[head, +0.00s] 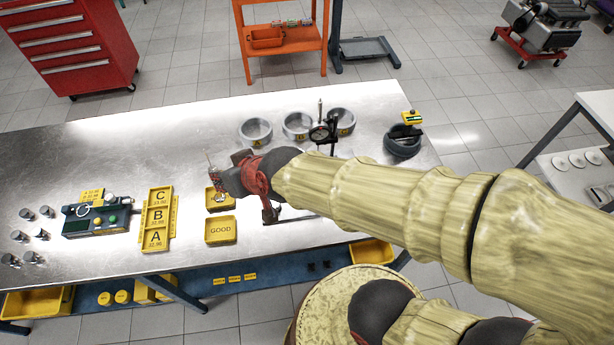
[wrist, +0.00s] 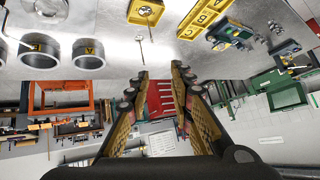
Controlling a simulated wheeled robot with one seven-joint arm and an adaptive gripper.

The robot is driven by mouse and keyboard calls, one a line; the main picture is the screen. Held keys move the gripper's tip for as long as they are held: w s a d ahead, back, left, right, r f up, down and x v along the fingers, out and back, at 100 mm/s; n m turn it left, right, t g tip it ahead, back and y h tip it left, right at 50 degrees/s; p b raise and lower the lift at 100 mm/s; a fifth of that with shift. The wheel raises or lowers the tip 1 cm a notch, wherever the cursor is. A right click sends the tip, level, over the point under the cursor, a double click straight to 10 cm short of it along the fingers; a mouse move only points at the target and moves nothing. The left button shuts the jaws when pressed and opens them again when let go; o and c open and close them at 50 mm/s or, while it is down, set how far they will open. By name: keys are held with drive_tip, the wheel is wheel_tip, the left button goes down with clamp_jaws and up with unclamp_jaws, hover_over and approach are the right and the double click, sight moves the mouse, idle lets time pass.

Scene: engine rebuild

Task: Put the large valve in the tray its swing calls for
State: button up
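My gripper (wrist: 160,74) is open, with nothing between its fingers. In the head view my gripper (head: 246,182) is over the bench, just right of the yellow trays. A small yellow tray (head: 209,207) holds a round metal disc (head: 219,198), seemingly a valve head. The tray also shows at the top of the wrist view (wrist: 135,16) with a thin stem-like piece (wrist: 140,40) near it, apart from my fingers. I cannot tell whether this is the large valve. The tray's label is hidden. In front of it is an empty yellow tray marked GOOD (head: 221,230).
A dial indicator stand (head: 319,132), metal rings (head: 256,132) and a dark round holder (head: 403,141) stand behind and right. The bench's left back is clear.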

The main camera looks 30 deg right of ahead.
drive_tip(key=s+d+r+g+h, duration=0.1)
drive_tip(key=s+d+r, duration=0.2)
drive_tip(key=s+d, duration=0.3)
drive_tip(key=s+d+r+m+g+h, duration=0.1)
drive_tip(key=s+d+r+g+h, duration=0.1)
drive_tip(key=s+d, duration=0.5)
drive_tip(key=shift+v, duration=1)
drive_tip(key=shift+f, duration=0.1)
wheel_tip(320, 180, down, 4)
drive_tip(key=b, duration=0.4)
